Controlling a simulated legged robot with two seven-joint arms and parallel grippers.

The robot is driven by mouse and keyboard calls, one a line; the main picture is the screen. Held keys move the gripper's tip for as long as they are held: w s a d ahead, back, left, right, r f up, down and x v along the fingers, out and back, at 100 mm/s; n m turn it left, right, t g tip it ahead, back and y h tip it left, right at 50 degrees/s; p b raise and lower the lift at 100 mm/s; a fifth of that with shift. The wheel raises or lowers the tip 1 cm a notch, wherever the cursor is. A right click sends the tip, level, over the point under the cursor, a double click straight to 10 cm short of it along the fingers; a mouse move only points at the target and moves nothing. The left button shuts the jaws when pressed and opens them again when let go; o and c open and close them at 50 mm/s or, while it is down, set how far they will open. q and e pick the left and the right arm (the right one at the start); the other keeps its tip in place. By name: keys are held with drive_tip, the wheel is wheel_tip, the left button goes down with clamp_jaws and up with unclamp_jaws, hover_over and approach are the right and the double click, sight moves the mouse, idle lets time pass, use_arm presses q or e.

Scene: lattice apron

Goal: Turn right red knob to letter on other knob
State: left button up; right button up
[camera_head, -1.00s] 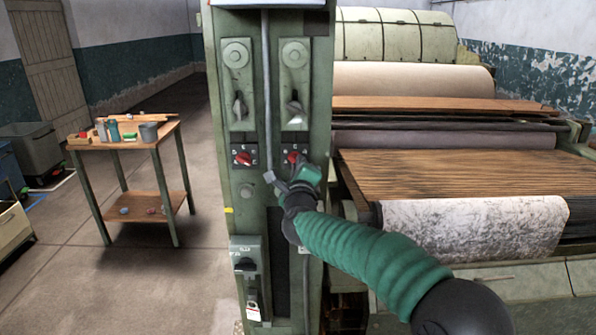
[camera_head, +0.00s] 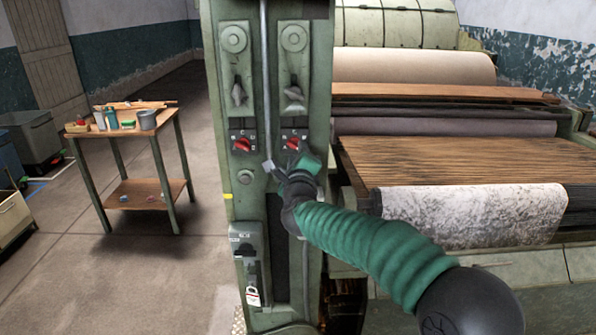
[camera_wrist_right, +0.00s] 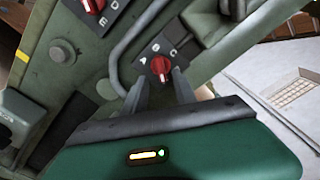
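The right red knob (camera_head: 291,144) sits on a dark lettered plate on the green panel. In the right wrist view this knob (camera_wrist_right: 160,65) stands just beyond my fingertips, with letters around it that look like A, B and C and a white mark on its lower edge. The left red knob (camera_head: 242,145) is on a similar plate; in the wrist view it (camera_wrist_right: 93,5) is cut off at the top, with E and D legible. My right gripper (camera_wrist_right: 158,83) is open, its fingers spread below the right knob; contact is not clear. My left gripper is not in view.
A grey conduit (camera_head: 267,90) runs vertically between the knobs. Levers (camera_head: 294,97) sit above them, and a switch box with a padlock (camera_head: 253,296) is lower left. A roller machine (camera_head: 450,170) stands at the right. A wooden table (camera_head: 135,130) stands left, with floor between.

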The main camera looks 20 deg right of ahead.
drive_tip(key=b+v, duration=0.1)
drive_tip(key=v, duration=1.4)
drive_tip(key=shift+s+b, duration=0.2)
drive_tip(key=shift+b, duration=0.1)
drive_tip(key=shift+a, duration=0.15)
